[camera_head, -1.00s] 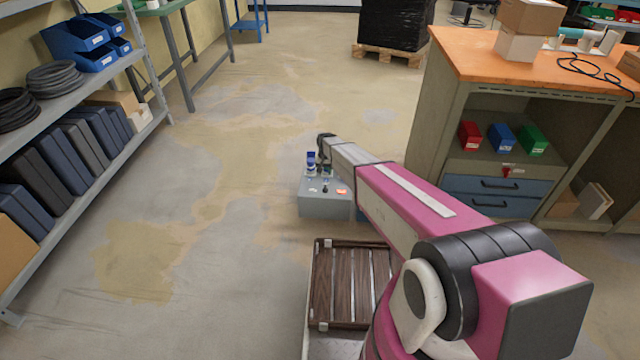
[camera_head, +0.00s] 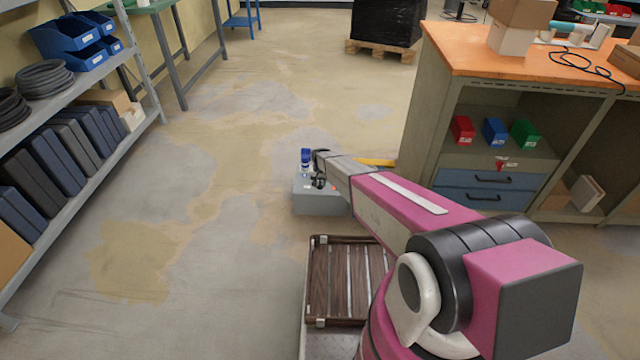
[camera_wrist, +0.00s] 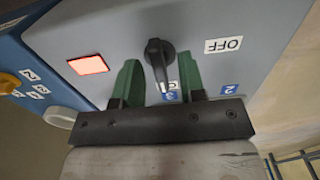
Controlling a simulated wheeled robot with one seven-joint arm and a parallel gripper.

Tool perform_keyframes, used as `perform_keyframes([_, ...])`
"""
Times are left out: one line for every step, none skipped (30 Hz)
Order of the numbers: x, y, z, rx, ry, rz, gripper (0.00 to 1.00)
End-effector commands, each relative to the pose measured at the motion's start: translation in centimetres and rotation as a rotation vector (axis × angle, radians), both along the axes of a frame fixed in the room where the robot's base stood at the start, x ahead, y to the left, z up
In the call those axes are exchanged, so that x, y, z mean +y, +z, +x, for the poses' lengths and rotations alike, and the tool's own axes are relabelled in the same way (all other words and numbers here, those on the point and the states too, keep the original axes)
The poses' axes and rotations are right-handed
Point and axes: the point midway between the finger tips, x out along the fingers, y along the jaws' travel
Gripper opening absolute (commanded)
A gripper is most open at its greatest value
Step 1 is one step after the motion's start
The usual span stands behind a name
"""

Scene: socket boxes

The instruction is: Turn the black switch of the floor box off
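The grey floor box (camera_head: 318,203) stands on the floor beyond my base; my gripper (camera_head: 319,182) is down at its top. In the wrist view, the black switch (camera_wrist: 156,57) is a rotary knob with a long handle on the grey panel. An OFF label (camera_wrist: 224,45) lies to its right, and a lit red lamp (camera_wrist: 88,64) to its left. My gripper (camera_wrist: 158,68) is open, with one green finger on each side of the knob. I cannot tell whether either finger touches it. Labels below the knob are partly hidden by the gripper.
A blue socket (camera_head: 306,157) stands up on the box's left side. A blue panel with a yellow part (camera_wrist: 10,83) shows at left in the wrist view. An orange-topped workbench (camera_head: 500,60) stands right, a shelf (camera_head: 140,60) left.

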Motion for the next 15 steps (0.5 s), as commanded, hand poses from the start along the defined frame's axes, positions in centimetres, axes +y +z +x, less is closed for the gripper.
perform_keyframes([0.00, 0.02, -0.01, 0.000, 0.000, 0.000, 0.37])
perform_keyframes([0.00, 0.02, -0.01, 0.000, 0.000, 0.000, 0.37])
perform_keyframes([0.00, 0.03, -0.01, 0.000, 0.000, 0.000, 0.37])
perform_keyframes([0.00, 0.03, -0.01, 0.000, 0.000, 0.000, 0.27])
perform_keyframes([0.00, 0.03, -0.01, 0.000, 0.000, 0.000, 0.18])
perform_keyframes([-0.01, 0.03, -0.02, 0.000, 0.000, 0.000, 0.05])
perform_keyframes([0.00, 0.04, -0.02, 0.000, 0.000, 0.000, 0.00])
perform_keyframes([-0.01, 0.04, -0.02, 0.000, 0.000, 0.000, 0.00])
perform_keyframes([0.00, 0.04, -0.02, 0.000, 0.000, 0.000, 0.00])
perform_keyframes([0.00, 0.04, -0.02, 0.000, 0.000, 0.000, 0.00])
perform_keyframes([0.00, 0.04, -0.02, 0.000, 0.000, 0.000, 0.00])
perform_keyframes([0.00, 0.04, -0.02, 0.000, 0.001, 0.000, 0.00])
perform_keyframes([0.00, 0.04, -0.02, 0.000, 0.002, 0.000, 0.00])
perform_keyframes([0.00, 0.04, -0.02, 0.000, 0.004, 0.000, 0.00])
perform_keyframes([0.00, 0.04, -0.02, 0.000, 0.008, 0.000, 0.00])
